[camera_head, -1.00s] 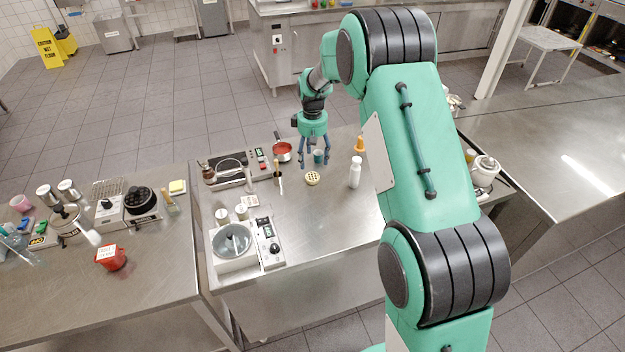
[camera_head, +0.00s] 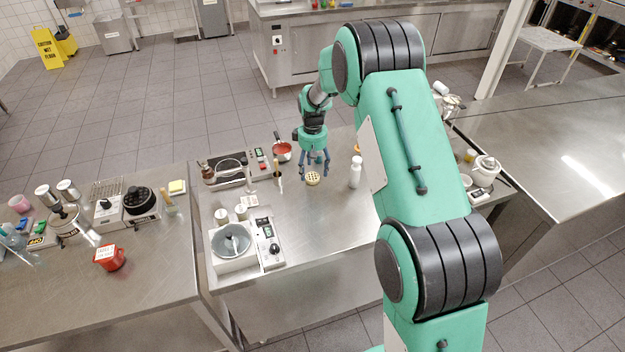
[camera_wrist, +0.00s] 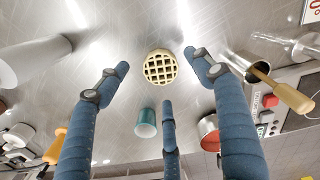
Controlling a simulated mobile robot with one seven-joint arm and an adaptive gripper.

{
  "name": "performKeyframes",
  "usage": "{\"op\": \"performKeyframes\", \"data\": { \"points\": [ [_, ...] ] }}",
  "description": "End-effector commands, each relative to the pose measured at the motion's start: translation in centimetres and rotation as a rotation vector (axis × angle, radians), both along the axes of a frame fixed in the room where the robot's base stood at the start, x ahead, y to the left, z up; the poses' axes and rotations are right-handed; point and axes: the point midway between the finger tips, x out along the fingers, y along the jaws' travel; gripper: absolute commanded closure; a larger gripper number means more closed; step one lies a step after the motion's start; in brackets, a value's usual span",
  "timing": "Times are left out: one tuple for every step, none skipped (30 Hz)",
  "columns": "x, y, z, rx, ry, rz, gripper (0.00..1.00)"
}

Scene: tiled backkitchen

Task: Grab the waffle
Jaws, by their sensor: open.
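The waffle (camera_head: 313,179) is a small round, pale yellow piece with a grid pattern, lying on the steel table in the head view. It also shows in the wrist view (camera_wrist: 160,67), near the top middle. My gripper (camera_head: 314,168) is open and empty, pointing down just above and slightly behind the waffle. In the wrist view its blue fingers (camera_wrist: 165,88) spread around the waffle's area, with the waffle between and just beyond the two upper fingertips. The gap in height between fingertips and waffle is hard to tell.
A teal cup (camera_wrist: 146,123) stands close to the waffle. A white bottle (camera_head: 355,173) stands to the right in the head view. A red-filled pan (camera_head: 282,152) and a hot plate unit (camera_head: 235,167) are behind and left.

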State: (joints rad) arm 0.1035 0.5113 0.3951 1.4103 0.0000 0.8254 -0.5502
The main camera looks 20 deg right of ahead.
Motion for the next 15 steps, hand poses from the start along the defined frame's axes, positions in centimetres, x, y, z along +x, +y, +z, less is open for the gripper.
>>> {"op": "performKeyframes", "data": {
  "points": [
    [-0.1, 0.0, -0.8, 0.0, 0.001, 0.0, 0.34],
    [-0.1, 0.0, -1.2, 0.0, 0.001, 0.0, 0.34],
    [-0.2, 0.0, -1.7, 0.0, 0.001, 0.0, 0.34],
    [-0.2, 0.0, -2.0, 0.0, 0.001, 0.0, 0.34],
    [-0.2, 0.0, -2.3, 0.0, 0.001, 0.0, 0.34],
    [-0.2, 0.0, -2.7, 0.0, 0.001, 0.0, 0.34],
    [-0.2, 0.0, -2.9, 0.0, 0.001, 0.0, 0.34],
    [-0.2, 0.0, -3.1, 0.0, 0.001, 0.0, 0.34],
    [-0.1, 0.0, -3.3, 0.0, 0.0, 0.0, 0.34],
    [-0.1, 0.0, -3.3, 0.0, -0.001, 0.0, 0.34],
    [-0.1, 0.0, -3.4, 0.0, -0.001, 0.0, 0.34],
    [-0.1, 0.0, -3.4, 0.0, -0.001, 0.0, 0.34],
    [-0.1, 0.0, -3.4, 0.0, -0.001, 0.0, 0.34],
    [-0.1, 0.0, -3.4, 0.0, -0.001, 0.0, 0.34],
    [-0.1, 0.0, -3.4, 0.0, -0.001, 0.0, 0.34]
  ]
}}
